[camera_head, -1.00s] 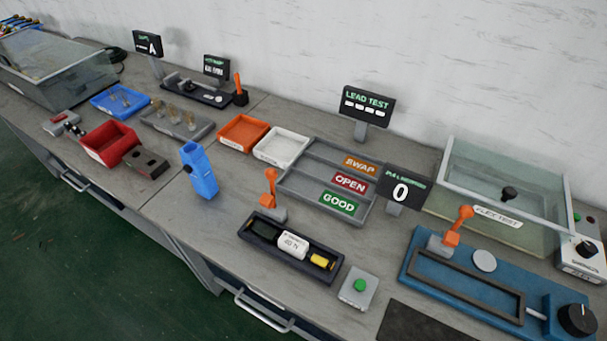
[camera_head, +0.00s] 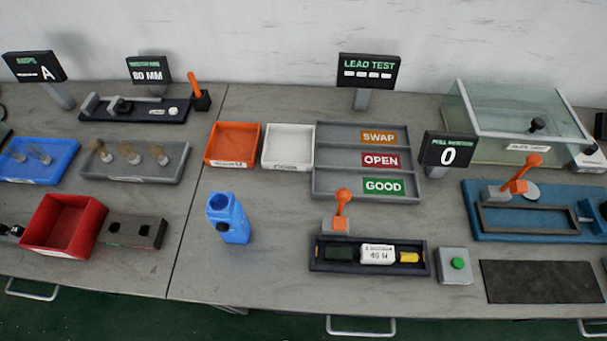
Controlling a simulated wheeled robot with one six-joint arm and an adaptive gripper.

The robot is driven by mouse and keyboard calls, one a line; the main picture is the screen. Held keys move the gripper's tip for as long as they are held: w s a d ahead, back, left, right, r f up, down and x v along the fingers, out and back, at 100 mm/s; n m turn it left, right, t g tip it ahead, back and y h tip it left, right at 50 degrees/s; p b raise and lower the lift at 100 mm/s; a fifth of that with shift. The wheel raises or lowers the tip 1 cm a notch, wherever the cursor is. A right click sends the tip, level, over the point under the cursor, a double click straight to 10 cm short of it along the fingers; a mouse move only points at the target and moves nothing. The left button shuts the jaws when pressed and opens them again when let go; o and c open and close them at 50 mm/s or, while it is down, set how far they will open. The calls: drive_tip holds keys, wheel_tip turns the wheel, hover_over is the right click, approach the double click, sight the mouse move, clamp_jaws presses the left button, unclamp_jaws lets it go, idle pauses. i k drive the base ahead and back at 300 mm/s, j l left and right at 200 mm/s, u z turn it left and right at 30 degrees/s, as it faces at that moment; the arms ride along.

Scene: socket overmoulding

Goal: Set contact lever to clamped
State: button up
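Three orange-handled levers show, and I cannot tell from any label which is the contact lever. One lever (camera_head: 342,205) stands upright on a grey and orange block behind a black tray (camera_head: 318,266) that holds a white block marked in newtons (camera_head: 378,255). A second lever (camera_head: 526,170) leans up to the right on the blue fixture (camera_head: 485,226). A third lever (camera_head: 195,87) stands nearly upright, leaning slightly left, on a black block at the back left. My gripper is not in view.
A green button box (camera_head: 454,265) stands right of the black tray. A blue holder (camera_head: 228,220) stands left of it. A grey sorting tray (camera_head: 411,135) and orange (camera_head: 234,145) and white (camera_head: 288,147) bins lie behind. Bare bench surrounds the blue holder.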

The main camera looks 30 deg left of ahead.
sight(343, 195)
drive_tip(key=k+j, duration=0.1)
drive_tip(key=j, duration=0.25)
drive_tip(key=k+j, duration=0.1)
drive_tip(key=j, duration=0.3)
drive_tip(key=k+j, duration=0.1)
drive_tip(key=j, duration=0.25)
drive_tip(key=k+j, duration=0.1)
drive_tip(key=j, duration=0.3)
